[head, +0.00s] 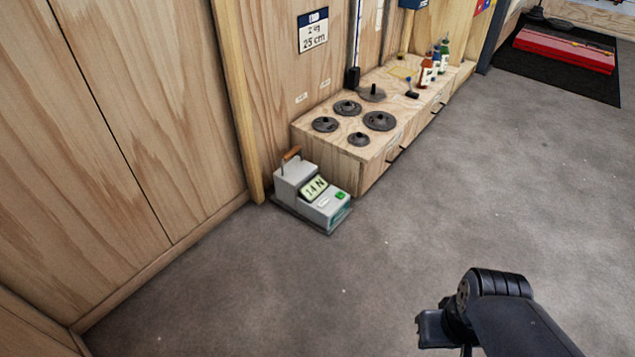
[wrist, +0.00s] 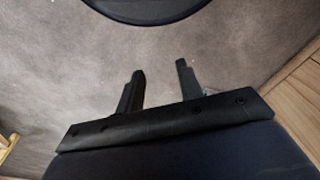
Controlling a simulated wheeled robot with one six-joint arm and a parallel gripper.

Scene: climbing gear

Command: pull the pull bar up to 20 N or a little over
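The pull bar (head: 291,153) is a short brown handle on top of a grey box-shaped force gauge (head: 294,183). The gauge stands on the floor by the wooden wall, and its display (head: 314,188) appears to read 14 N. A green button (head: 340,195) is on its front. My gripper (head: 437,330) is at the lower right in the head view, far from the bar. In the wrist view its two fingers (wrist: 158,88) stand apart with nothing between them. The pull bar does not show in the wrist view.
A low wooden cabinet (head: 372,158) with several dark weight plates and bottles stands right behind the gauge. A sign (head: 313,31) hangs on the wall. A dark mat (head: 560,80) with a red object lies at the top right. The grey floor between my arm and the gauge is clear.

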